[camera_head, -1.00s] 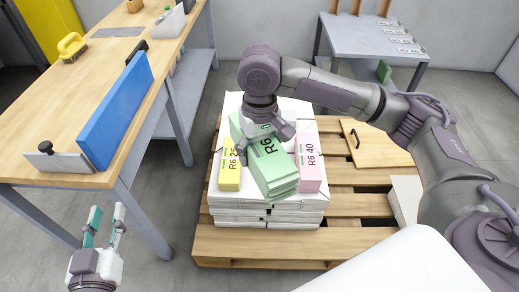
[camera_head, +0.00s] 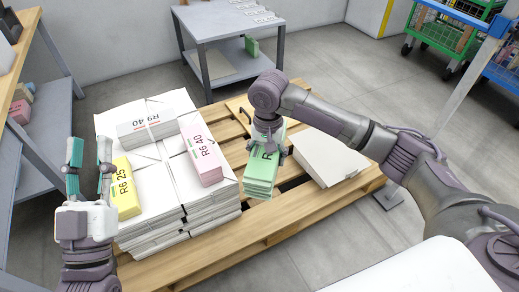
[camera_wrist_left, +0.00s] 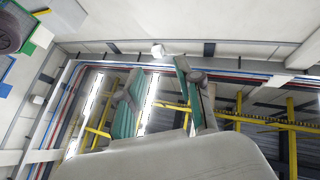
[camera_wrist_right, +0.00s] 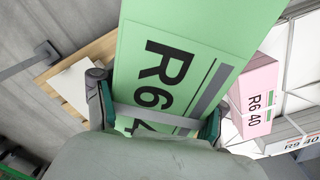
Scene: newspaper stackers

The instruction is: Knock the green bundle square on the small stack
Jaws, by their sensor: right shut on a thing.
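The green bundle (camera_head: 262,172), labelled R6 4-something, is in my right gripper (camera_head: 268,140), which is shut on it. In the head view it hangs over the pallet, between the large stack and the small stack. The right wrist view shows the green bundle (camera_wrist_right: 185,60) between both fingers. The small stack (camera_head: 328,158) is a low white pile at the pallet's right side, just right of the green bundle, with nothing on its top. My left gripper (camera_head: 90,170) is open and empty, left of the large stack; its wrist view shows spread fingers (camera_wrist_left: 160,100) against the ceiling.
The large white stack (camera_head: 160,215) bears a yellow bundle (camera_head: 124,188), a pink bundle (camera_head: 202,153) and a white R9 40 bundle (camera_head: 147,131). The wooden pallet (camera_head: 225,238) lies beneath. A grey table (camera_head: 230,22) stands behind; crate carts (camera_head: 445,30) stand far right.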

